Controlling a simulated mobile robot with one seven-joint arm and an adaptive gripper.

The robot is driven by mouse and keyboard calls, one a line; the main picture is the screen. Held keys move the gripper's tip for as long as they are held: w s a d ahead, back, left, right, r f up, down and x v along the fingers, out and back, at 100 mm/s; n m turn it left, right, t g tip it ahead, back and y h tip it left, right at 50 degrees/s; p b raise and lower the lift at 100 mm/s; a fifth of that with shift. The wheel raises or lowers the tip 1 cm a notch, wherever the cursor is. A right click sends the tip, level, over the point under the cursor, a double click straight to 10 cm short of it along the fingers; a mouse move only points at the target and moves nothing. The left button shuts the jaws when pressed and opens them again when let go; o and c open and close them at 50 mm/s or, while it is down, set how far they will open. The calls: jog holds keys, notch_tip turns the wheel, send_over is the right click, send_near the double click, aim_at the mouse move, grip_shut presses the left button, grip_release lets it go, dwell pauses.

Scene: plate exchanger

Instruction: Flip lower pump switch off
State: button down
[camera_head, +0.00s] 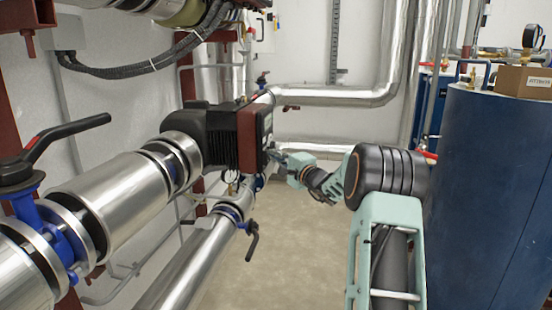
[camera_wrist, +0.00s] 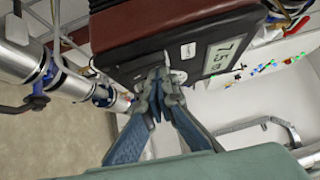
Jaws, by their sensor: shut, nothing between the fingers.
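The lower pump (camera_head: 252,135), a dark red and black box on a silver pipe, is at the centre of the head view. My gripper (camera_head: 277,157) is at the lower right of the pump's front. In the wrist view my gripper (camera_wrist: 158,82) is shut and empty, its fingertips at the panel's lower edge. The fingers cover part of the panel; I cannot make out the switch or tell whether they touch it.
A silver pipe with a black-handled valve (camera_head: 252,240) runs below the pump. A larger valve handle (camera_head: 70,135) is at the left. A blue tank (camera_head: 490,200) with a cardboard box (camera_head: 522,80) stands at the right. The floor (camera_head: 290,240) between is clear.

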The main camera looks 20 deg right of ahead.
jog(key=s+d+r, duration=0.1)
jog(key=s+d, duration=0.4)
jog(key=s, duration=0.7)
jog(key=shift+r, duration=0.15)
jog(key=shift+d, duration=0.1)
